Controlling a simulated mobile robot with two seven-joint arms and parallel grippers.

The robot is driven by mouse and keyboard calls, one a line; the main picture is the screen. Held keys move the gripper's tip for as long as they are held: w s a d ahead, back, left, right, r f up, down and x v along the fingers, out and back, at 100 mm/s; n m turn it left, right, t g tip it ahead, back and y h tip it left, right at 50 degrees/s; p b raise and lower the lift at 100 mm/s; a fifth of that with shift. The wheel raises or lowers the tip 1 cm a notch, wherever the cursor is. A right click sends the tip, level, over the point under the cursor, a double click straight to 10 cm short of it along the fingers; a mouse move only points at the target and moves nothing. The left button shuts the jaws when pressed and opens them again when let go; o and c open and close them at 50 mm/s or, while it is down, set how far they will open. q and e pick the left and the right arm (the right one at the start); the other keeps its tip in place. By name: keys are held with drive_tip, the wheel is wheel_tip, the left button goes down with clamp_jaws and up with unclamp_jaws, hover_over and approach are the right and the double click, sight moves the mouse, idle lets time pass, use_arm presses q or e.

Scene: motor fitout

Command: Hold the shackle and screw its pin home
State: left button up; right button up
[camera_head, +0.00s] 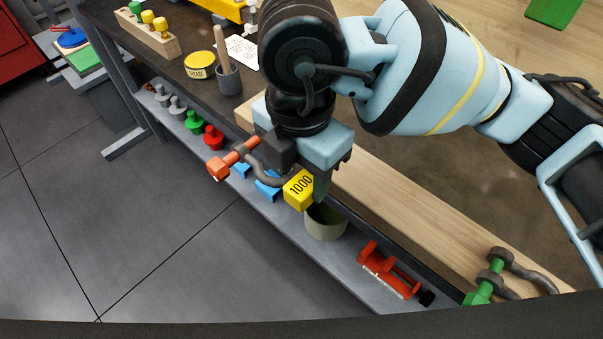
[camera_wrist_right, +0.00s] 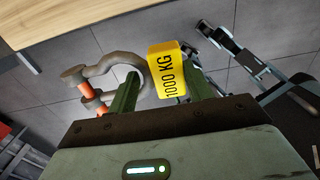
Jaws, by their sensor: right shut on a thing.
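The shackle is a grey bow (camera_head: 264,172) with an orange pin (camera_head: 234,158) through its eyes and a yellow block marked 1000 (camera_head: 299,190). It hangs beyond the bench edge. My right gripper (camera_head: 305,185) is shut on the yellow block. In the right wrist view the yellow block (camera_wrist_right: 168,70) sits between the green fingers (camera_wrist_right: 164,95), the grey bow (camera_wrist_right: 122,62) curves off to the left and the orange pin (camera_wrist_right: 84,90) is at its end. How far the pin is threaded I cannot tell. My left gripper is not seen.
A second shackle with a green pin (camera_head: 489,276) is at the wooden bench edge, lower right. A lower shelf holds a red part (camera_head: 388,270), an olive cup (camera_head: 325,222) and coloured pieces. A grease tin (camera_head: 200,66) and grey pot (camera_head: 228,80) stand behind. Open floor lies left.

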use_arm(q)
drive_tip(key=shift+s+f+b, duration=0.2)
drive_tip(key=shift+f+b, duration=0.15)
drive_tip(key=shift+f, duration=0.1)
use_arm(e)
drive_tip(key=shift+w+d, duration=0.2)
drive_tip(key=shift+w, duration=6.65)
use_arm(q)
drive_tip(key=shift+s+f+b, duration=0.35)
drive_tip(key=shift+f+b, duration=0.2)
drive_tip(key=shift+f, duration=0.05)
use_arm(e)
drive_tip(key=shift+f, duration=2.4)
drive_tip(key=o, duration=1.1)
drive_tip(key=c, duration=1.1)
